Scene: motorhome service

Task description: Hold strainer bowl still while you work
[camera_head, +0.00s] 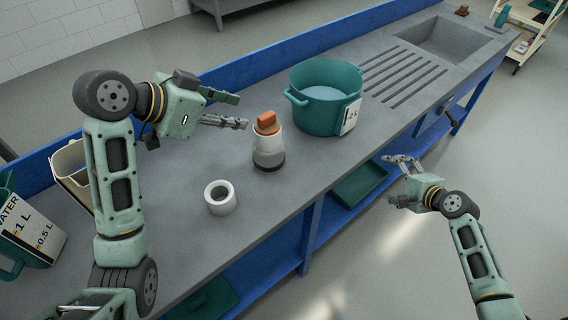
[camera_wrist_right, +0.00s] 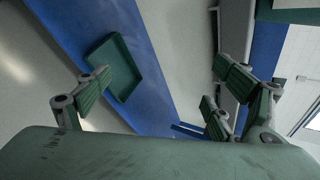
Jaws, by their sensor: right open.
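A small upright cylinder with an orange top, a white collar and a greyish body with a dark base stands on the grey counter; it looks like the strainer, and its lower part looks like the strainer bowl (camera_head: 268,158). My left gripper (camera_head: 241,110) is open and empty, with its fingers spread, above and just left of the orange top (camera_head: 267,122). I see no contact. My right gripper (camera_head: 399,180) is open and empty, off the counter's front edge at the right. Its spread fingers also show in the right wrist view (camera_wrist_right: 160,92).
A teal pot (camera_head: 316,112) with a label stands right of the strainer. A beige container (camera_head: 64,165) and a teal jug (camera_head: 27,244) stand at the left. A green tray (camera_head: 360,185) sits on the blue lower shelf.

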